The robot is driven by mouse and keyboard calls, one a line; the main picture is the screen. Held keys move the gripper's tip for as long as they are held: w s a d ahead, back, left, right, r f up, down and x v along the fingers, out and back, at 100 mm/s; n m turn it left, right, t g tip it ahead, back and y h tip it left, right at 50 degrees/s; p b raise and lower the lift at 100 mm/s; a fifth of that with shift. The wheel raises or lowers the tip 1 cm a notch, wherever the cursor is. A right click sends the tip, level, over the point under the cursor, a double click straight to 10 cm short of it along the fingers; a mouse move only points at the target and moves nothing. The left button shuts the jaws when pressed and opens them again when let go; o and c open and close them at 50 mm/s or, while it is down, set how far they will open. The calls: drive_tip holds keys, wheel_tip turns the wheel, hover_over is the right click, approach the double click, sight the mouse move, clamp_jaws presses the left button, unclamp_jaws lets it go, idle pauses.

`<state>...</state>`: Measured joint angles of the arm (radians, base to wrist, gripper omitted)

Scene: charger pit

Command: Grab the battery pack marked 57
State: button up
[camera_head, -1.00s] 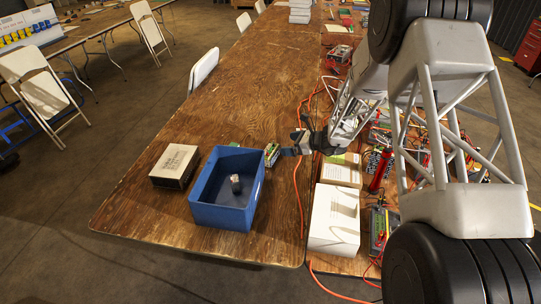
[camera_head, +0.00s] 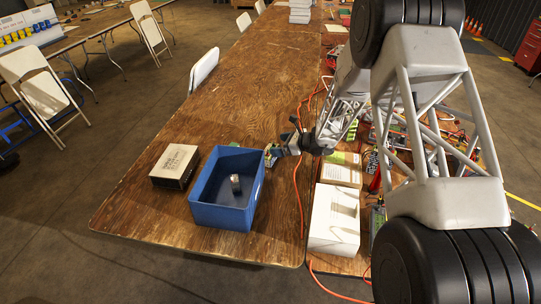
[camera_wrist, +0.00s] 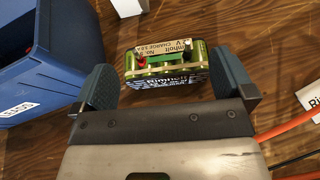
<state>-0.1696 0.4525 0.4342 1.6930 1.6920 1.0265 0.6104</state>
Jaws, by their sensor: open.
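A green battery pack (camera_wrist: 166,62) lies on the wooden table. Its pale label reads "Rimholt", "CHARGE 3.6A" and "No. 5", with any further digit unclear. My gripper (camera_wrist: 165,78) is open in the wrist view, one blue-grey finger on each side of the pack with gaps between. In the head view my gripper (camera_head: 281,150) is low over the table at the pack (camera_head: 268,155), just right of the blue bin, and partly hides it.
The blue bin (camera_head: 222,217) holds a small dark and silver object (camera_head: 235,183). A cardboard box (camera_head: 174,166) stands to its left. A white box (camera_head: 334,217), orange cable (camera_head: 299,197) and clutter lie to the right.

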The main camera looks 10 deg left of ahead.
sight(274, 144)
drive_tip(key=shift+x, duration=1.6)
drive_tip(key=shift+r, duration=0.1)
drive_tip(key=shift+c, duration=0.2)
drive_tip(key=c, duration=1.8)
drive_tip(key=shift+r, duration=0.2)
drive_tip(key=shift+r, duration=4.85)
